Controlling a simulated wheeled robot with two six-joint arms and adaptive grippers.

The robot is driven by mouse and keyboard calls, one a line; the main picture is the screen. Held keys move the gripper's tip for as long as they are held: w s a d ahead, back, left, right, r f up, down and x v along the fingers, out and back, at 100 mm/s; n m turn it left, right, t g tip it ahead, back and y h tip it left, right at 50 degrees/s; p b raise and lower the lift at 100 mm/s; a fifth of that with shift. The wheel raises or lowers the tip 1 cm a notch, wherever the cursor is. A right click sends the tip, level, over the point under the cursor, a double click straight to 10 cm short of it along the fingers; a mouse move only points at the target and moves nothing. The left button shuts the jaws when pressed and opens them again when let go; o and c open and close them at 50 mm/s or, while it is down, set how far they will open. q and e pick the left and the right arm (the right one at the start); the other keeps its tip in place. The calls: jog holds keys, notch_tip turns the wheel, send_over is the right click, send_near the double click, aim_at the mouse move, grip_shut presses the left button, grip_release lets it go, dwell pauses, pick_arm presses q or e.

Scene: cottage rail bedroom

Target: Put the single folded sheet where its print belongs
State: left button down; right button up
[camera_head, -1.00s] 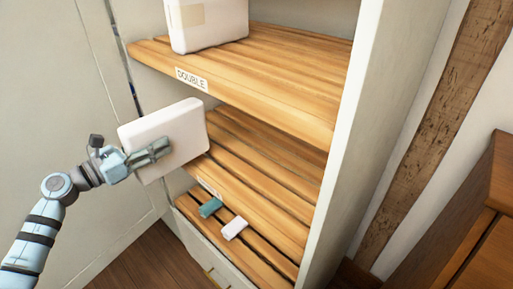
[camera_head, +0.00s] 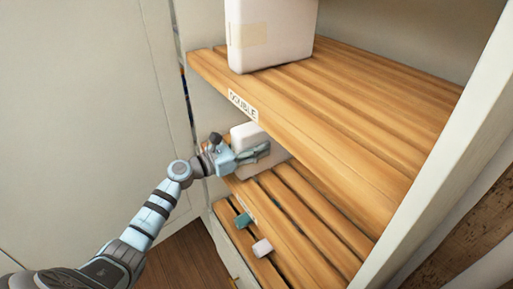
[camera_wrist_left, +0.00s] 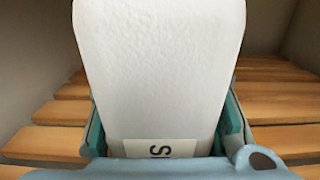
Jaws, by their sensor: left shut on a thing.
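The folded sheet (camera_head: 241,133) is a thick white block. In the left wrist view the sheet (camera_wrist_left: 160,70) has a pale label (camera_wrist_left: 160,148) with part of its print showing, an "S". My left gripper (camera_head: 256,154) is shut on the sheet, one finger on each side. It holds the sheet at the left end of the middle slatted shelf (camera_head: 318,205), under the upper shelf (camera_head: 330,110). I cannot tell whether the sheet touches the slats. The upper shelf's edge carries a "DOUBLE" label (camera_head: 243,105). My right gripper is not in view.
Another white folded block (camera_head: 270,30) stands on the upper shelf. A small teal item (camera_head: 243,220) and a small pale pink item (camera_head: 262,247) lie on the lowest slats. The cupboard's side panel (camera_head: 440,165) bounds the right. The middle shelf is clear right of the sheet.

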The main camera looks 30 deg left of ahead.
aim_at(235, 152)
pick_arm(q)
jog(key=shift+w+d, duration=0.1)
jog(key=shift+w, duration=0.15)
jog(key=c, duration=0.8)
grip_release()
jog(key=shift+c, duration=0.2)
jog(key=shift+s, duration=0.15)
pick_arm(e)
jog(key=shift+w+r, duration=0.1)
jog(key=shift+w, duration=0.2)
pick_arm(q)
jog(key=shift+r, duration=0.1)
jog(key=shift+b+v, duration=1.1)
jog(key=shift+v, duration=4.8)
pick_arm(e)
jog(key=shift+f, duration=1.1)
